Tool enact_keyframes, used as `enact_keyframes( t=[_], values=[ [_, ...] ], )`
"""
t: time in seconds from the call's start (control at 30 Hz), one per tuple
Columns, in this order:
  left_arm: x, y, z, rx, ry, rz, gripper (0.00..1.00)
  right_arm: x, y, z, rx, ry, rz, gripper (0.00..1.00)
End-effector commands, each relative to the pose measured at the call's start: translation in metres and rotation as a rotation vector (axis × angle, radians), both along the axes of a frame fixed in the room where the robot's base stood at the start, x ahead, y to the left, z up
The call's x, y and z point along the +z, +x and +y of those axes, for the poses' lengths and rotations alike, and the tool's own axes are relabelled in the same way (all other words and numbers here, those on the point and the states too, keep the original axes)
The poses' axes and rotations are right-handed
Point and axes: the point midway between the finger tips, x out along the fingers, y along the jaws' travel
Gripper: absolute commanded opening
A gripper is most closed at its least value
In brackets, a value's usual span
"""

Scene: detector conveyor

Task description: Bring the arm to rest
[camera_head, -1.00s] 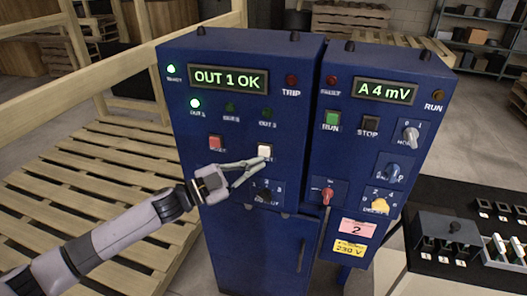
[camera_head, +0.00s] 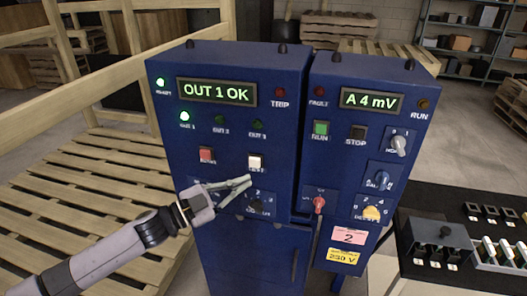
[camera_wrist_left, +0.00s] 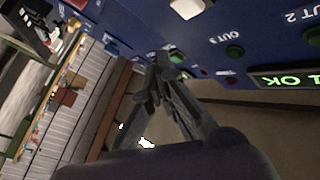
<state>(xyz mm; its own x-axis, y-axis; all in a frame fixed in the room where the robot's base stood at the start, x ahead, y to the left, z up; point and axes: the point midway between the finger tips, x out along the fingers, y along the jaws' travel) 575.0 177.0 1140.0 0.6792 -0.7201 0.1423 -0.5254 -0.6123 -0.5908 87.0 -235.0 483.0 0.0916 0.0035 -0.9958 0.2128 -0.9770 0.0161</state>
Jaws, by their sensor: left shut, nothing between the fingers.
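My left gripper (camera_head: 246,182) is shut and empty. It is in front of the left blue cabinet (camera_head: 240,135), just below the white button (camera_head: 255,162), and partly hides the black selector knob there. Whether it touches the panel cannot be told. In the left wrist view the closed fingers (camera_wrist_left: 167,62) point toward the panel, with the white button (camera_wrist_left: 187,8) near the top edge. The left display (camera_head: 216,92) reads "OUT 1 OK"; the green OUT 1 lamp (camera_head: 184,117) is lit. My right gripper is not in view.
The right blue cabinet (camera_head: 368,130) has a red knob (camera_head: 319,204), a yellow knob (camera_head: 372,213) and a display (camera_head: 371,101) reading "A 4 mV". A black table with modules (camera_head: 440,240) stands at right. Wooden pallets (camera_head: 90,190) and a wooden rail are at left.

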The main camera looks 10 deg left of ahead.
Motion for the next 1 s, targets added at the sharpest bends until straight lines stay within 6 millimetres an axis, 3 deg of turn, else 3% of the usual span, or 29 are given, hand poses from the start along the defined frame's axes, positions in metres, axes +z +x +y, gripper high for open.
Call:
enact_keyframes(
  t=[0.07,0.17,0.3,0.47,0.57,0.7,0.77,0.9,1.0],
  values=[
    [-0.019,0.008,0.008,0.040,-0.006,0.030,0.00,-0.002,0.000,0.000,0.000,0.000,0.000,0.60],
    [-0.064,0.024,0.028,0.136,-0.016,0.103,0.00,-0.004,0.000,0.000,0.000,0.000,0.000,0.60],
    [-0.161,0.036,0.066,0.318,-0.018,0.262,0.00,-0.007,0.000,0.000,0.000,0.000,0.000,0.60],
    [-0.277,0.016,0.101,0.498,0.000,0.465,0.00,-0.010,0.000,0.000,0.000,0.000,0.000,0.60],
    [-0.347,-0.011,0.117,0.593,0.022,0.595,0.00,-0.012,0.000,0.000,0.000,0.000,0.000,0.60],
    [-0.438,-0.068,0.129,0.699,0.059,0.782,0.00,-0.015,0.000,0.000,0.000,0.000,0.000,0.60],
    [-0.474,-0.098,0.131,0.739,0.078,0.863,0.00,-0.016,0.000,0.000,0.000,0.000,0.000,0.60],
    [-0.548,-0.176,0.128,0.812,0.123,1.054,0.00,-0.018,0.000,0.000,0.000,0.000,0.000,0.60],
    [-0.592,-0.239,0.120,0.852,0.159,1.191,0.00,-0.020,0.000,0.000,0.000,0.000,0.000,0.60]
  ],
)
